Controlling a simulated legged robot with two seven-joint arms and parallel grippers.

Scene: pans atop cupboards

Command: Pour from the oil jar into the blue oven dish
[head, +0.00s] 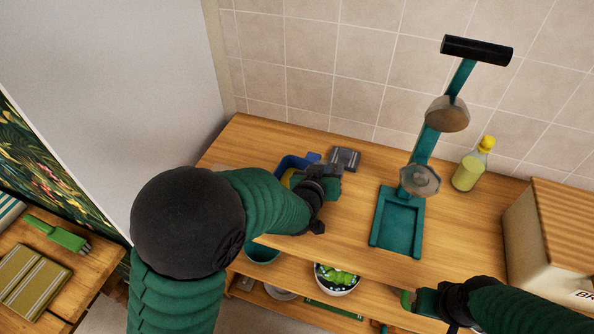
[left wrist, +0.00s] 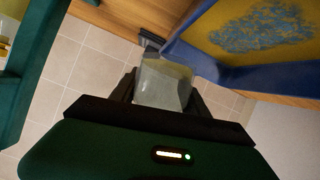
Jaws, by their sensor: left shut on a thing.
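My left gripper (head: 325,185) is above the counter, next to the blue oven dish (head: 290,163). In the left wrist view the left gripper (left wrist: 163,100) is shut on a pale, translucent jar (left wrist: 163,82), which I take for the oil jar. The jar appears tilted, beside the dish's near wall. The blue oven dish (left wrist: 205,62) fills the upper right of that view. Its inside is yellow with a speckled blue patch. In the head view my arm hides most of the dish and the jar. My right gripper (head: 420,302) is at the lower right; its fingers are unclear.
A yellow-capped bottle (head: 467,172) and a bread box (head: 550,235) stand further right. A grey ridged object (head: 345,158) lies behind my left gripper. A white bowl (head: 337,280) sits on the shelf below.

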